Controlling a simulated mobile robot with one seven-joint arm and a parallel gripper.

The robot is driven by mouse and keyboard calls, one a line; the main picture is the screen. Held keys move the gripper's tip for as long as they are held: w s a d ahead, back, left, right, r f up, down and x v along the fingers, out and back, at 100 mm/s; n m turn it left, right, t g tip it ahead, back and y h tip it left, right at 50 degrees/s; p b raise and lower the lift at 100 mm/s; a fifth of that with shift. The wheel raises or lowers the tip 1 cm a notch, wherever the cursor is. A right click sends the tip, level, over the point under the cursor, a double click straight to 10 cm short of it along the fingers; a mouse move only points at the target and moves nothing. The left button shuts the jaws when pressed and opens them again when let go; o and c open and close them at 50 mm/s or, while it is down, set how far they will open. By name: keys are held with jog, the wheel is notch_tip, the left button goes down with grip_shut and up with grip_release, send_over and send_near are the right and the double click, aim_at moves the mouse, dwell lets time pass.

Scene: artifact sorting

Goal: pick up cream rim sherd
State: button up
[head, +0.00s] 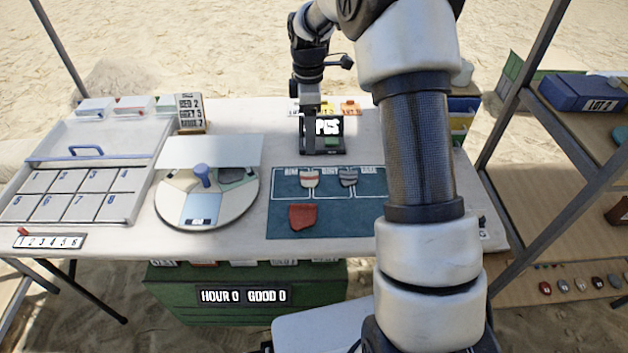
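A cream sherd with a reddish band (309,178) lies on the teal mat (340,220), in the outlined box labelled RIM. My gripper (312,112) is behind the mat, pointing down over the black device with the lit PCS display (328,127). It is apart from the cream sherd. The fingers are too small and dark to tell whether they are open or shut, or whether they hold anything.
A grey striped sherd (348,177) lies right of the cream one, and a red sherd (302,217) in front. A round divided turntable (245,211) with a blue knob stands left. A numbered tray (130,143) is farther left. My arm hides the mat's right side.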

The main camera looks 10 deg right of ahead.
jog(key=b, duration=0.1)
send_over(310, 179)
jog(key=f, duration=1)
jog(key=shift+s+a+f, duration=0.1)
jog(key=shift+s+f, duration=0.15)
jog(key=shift+f, duration=0.15)
jog(key=shift+w+f+b, duration=0.15)
jog(key=shift+f+b, duration=0.1)
jog(key=shift+f, duration=1.15)
jog(key=shift+w+f+b, duration=0.1)
jog(key=shift+f+b, duration=0.15)
jog(key=shift+f, duration=1.1)
jog(key=c, duration=1.2)
